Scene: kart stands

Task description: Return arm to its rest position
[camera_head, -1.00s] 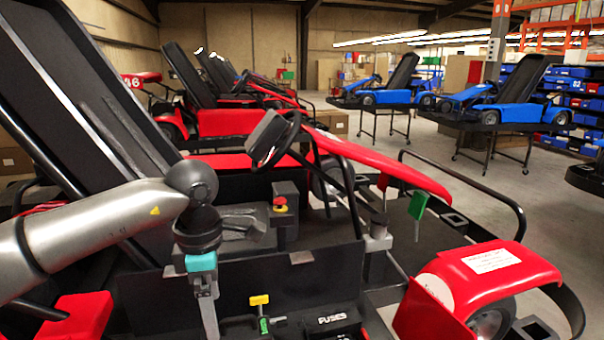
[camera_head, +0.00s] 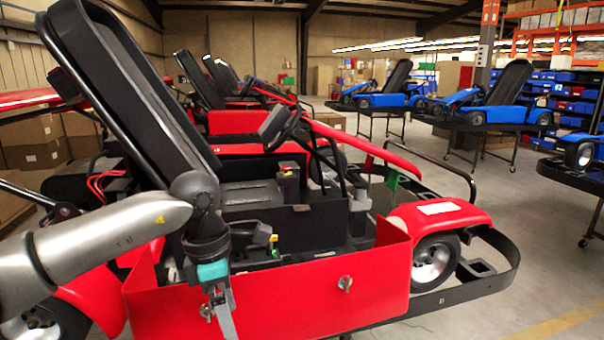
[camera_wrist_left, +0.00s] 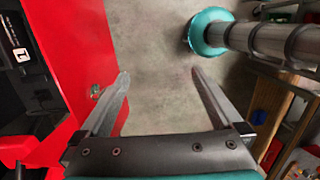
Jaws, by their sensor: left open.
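My left arm comes in from the left in the head view, with its gripper (camera_head: 222,312) pointing down in front of the red side panel of the near kart (camera_head: 290,305). In the left wrist view the left gripper (camera_wrist_left: 160,85) is open, with its two fingers apart and nothing between them. Bare grey floor shows between and beyond the fingers. The red panel (camera_wrist_left: 75,60) lies along the left side of that view, close to the left finger. The right gripper is in neither view.
The near kart has a black seat (camera_head: 130,90) and a front wheel (camera_head: 434,262). Blue karts (camera_head: 500,100) stand on wheeled stands at the back right. Wooden shelving (camera_wrist_left: 290,110) is at the right in the wrist view. The floor (camera_head: 540,250) at right is clear.

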